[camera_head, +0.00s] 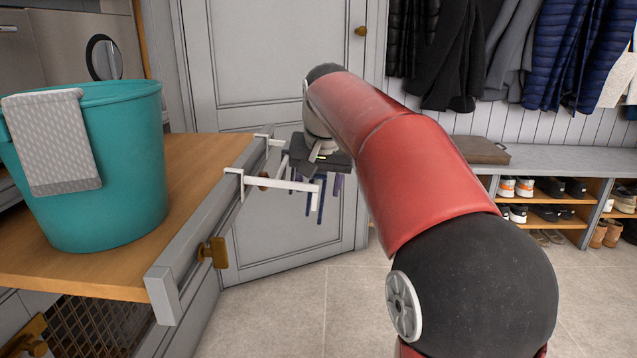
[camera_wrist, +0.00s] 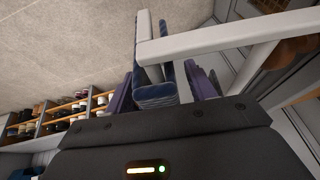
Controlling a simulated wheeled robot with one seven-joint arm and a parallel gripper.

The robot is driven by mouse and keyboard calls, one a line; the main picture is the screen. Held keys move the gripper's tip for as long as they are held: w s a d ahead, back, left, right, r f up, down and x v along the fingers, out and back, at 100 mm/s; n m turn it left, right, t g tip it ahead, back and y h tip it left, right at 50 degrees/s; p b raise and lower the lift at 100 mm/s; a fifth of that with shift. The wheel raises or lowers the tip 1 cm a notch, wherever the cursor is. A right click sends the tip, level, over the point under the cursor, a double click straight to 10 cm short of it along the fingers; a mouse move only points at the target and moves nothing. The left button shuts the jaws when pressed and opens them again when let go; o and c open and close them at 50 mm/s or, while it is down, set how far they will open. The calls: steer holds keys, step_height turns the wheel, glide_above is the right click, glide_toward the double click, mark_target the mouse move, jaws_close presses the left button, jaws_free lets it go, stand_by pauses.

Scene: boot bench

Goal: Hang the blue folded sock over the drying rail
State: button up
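The white drying rail (camera_head: 290,185) hooks over the front edge of the wooden counter and juts out to the right. Its bar (camera_wrist: 240,36) crosses the upper part of the wrist view. The blue folded sock (camera_wrist: 156,94), dark blue with fine ribs, is at the rail's outer end, close below my gripper. My gripper (camera_head: 320,165) points down there, with purple finger-like parts on both sides of the sock in the wrist view. Whether they press on the sock is unclear. Whether the sock's fold rests on the bar is also unclear.
A teal tub (camera_head: 100,165) with a grey patterned cloth (camera_head: 55,140) over its rim stands on the wooden counter (camera_head: 195,165). A bench with shoe shelves (camera_head: 560,200) is at the right under hanging coats. The tiled floor between is clear.

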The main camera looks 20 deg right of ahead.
mark_target(322, 173)
steer(key=p+v, duration=0.2)
steer(key=v, duration=0.5)
steer(key=shift+s+r, duration=0.2)
steer(key=shift+r, duration=0.2)
